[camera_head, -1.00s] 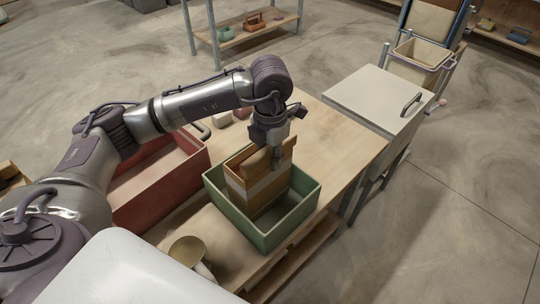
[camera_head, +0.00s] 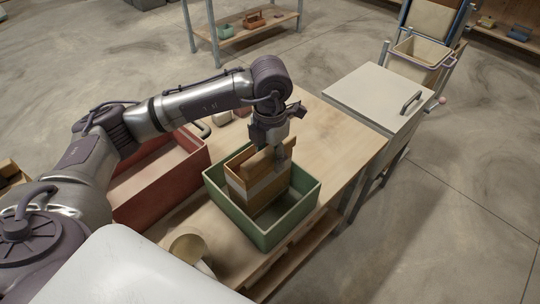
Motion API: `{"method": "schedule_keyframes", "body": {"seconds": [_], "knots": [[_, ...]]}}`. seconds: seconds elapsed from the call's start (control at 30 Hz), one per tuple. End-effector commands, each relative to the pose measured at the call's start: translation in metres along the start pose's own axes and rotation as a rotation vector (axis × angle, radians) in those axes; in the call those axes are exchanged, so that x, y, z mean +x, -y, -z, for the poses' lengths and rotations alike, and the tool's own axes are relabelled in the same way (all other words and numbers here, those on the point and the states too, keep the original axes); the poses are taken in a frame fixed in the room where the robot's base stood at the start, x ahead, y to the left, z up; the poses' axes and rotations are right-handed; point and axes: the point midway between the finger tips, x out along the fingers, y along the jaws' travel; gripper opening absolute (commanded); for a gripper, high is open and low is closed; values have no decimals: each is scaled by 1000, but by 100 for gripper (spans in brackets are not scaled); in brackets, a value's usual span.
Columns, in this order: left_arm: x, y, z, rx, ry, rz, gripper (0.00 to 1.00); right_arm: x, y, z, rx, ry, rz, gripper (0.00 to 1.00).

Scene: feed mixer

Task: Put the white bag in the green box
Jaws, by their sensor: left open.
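The green box (camera_head: 293,225) stands open on the wooden table. A brown bag with a pale band (camera_head: 262,189) stands inside it, its top rising above the rim. No all-white bag is clear in the picture. My left gripper (camera_head: 281,152) is open, pointing down at the top of the bag, with its fingers at the bag's upper edge. Whether the fingers touch the bag is hard to tell. My right gripper is out of view.
A red box (camera_head: 165,187) stands left of the green box, partly behind my arm. A beige cup-like container (camera_head: 188,249) is in front. A white-lidded bin (camera_head: 370,97) with a handle is beyond the table's right end. The table's right part (camera_head: 345,150) is clear.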

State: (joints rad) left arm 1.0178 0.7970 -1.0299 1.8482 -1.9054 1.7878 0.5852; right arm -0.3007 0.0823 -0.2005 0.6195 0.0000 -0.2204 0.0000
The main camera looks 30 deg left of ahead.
Motion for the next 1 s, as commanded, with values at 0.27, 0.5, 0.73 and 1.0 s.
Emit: {"method": "schedule_keyframes", "body": {"seconds": [0.27, 0.5, 0.73, 1.0], "knots": [[-53, 0, -2, 1, 11, -1, 52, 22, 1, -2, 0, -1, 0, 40], [-101, 0, -1, 1, 8, -3, 52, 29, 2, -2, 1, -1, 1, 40], [-116, 0, 0, -1, 3, -1, 52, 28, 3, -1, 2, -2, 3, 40], [-117, 0, 0, 0, 2, 0, 52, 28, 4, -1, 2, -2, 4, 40]]}}
